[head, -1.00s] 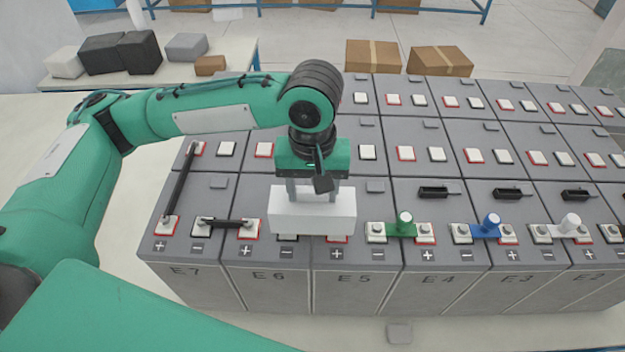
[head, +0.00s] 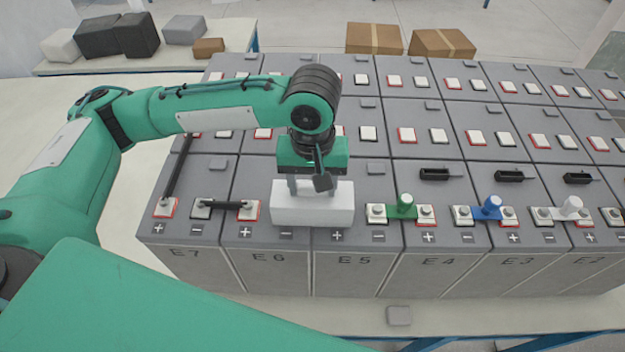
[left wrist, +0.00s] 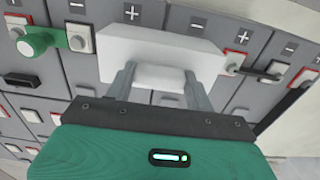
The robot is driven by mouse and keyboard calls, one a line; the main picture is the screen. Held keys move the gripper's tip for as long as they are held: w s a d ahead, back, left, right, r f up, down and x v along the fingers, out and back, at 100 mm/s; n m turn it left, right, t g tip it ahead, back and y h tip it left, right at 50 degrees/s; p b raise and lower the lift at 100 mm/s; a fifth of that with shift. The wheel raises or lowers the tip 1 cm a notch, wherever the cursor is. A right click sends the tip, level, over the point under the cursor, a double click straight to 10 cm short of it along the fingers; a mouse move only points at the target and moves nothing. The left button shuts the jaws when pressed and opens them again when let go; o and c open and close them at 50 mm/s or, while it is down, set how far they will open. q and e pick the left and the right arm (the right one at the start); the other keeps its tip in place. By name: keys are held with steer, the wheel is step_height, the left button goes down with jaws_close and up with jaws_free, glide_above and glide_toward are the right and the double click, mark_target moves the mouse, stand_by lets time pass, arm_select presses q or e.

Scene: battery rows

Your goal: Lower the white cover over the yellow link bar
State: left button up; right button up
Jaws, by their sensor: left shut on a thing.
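The white cover (head: 311,209) is a long white block with a smaller grip on top. My left gripper (head: 313,188) is shut on that grip. The cover sits across the join of batteries E6 and E5, over the row of front terminals. Whether it touches the battery tops I cannot tell. It also shows in the left wrist view (left wrist: 160,48) between my fingers (left wrist: 159,84). The yellow link bar is not visible in either view; the area under the cover is hidden. My right gripper is not in view.
Left of the cover, a black link bar (head: 226,204) joins terminals on E7 and E6. To its right stand a green-handled link (head: 403,206), a blue one (head: 488,208) and a white one (head: 570,208). Black clips (head: 440,174) lie behind them.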

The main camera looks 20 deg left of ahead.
arm_select(q)
steer(key=o, duration=1.3)
steer(key=shift+r, duration=0.1)
step_height(320, 180, up, 14)
steer(key=b, duration=0.3)
